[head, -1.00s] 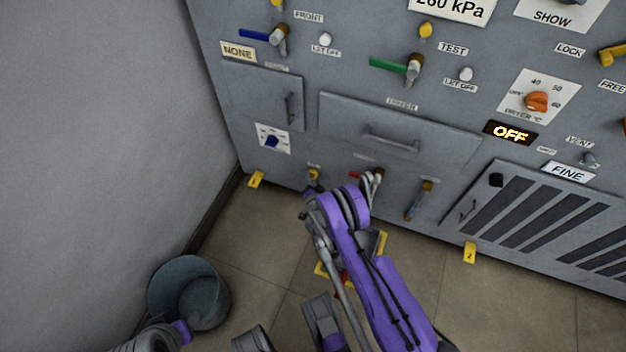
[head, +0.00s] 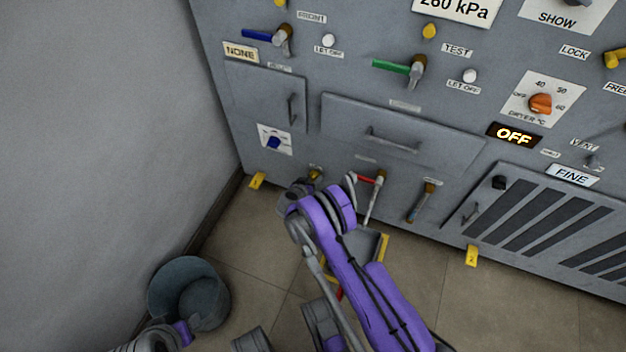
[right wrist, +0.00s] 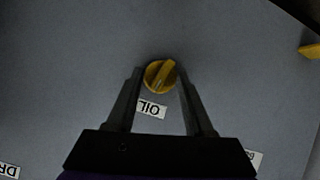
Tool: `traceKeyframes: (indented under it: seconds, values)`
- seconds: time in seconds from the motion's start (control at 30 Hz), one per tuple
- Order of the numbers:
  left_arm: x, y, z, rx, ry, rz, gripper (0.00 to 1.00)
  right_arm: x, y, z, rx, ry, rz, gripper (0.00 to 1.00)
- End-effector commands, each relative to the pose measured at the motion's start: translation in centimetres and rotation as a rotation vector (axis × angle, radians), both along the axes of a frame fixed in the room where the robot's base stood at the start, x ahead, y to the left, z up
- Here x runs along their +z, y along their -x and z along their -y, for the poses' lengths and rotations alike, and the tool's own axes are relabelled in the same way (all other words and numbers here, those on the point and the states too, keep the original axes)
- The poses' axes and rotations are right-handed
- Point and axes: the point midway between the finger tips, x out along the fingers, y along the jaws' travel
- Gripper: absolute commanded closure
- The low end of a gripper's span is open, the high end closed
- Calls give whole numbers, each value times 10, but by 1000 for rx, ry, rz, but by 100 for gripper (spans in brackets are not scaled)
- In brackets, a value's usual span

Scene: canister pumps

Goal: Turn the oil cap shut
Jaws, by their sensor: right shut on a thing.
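The oil cap (right wrist: 160,76) is a round yellow knob with a raised diagonal grip bar, on the grey panel in the right wrist view. An upside-down OIL label (right wrist: 152,109) sits just below it there. My right gripper (right wrist: 161,80) is shut on the cap, with one dark finger on each side of it. In the head view the cap (head: 316,173) shows low on the panel, partly hidden by my right gripper and purple arm. Part of my left arm shows at the bottom left, but its gripper cannot be made out.
A red-handled valve (head: 367,181) is close to the right of the cap, and another valve (head: 422,202) is further right. A yellow-edged tray (head: 384,247) stands on the floor below. A bucket (head: 189,293) stands by the left wall. A drawer (head: 400,130) is above.

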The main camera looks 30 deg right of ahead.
Motion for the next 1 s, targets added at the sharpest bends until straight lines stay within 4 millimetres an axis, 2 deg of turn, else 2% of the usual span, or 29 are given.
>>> traceKeyframes:
  seconds: [0.4,0.97,1.0]
  values:
    - [-1,0,0,0,0,0,50,1,-3,0,3,140,-150,100]
    - [-1,0,0,0,0,0,50,1,-3,0,3,162,-174,100]
    - [-1,0,0,0,0,0,50,1,-4,0,3,162,-174,46]
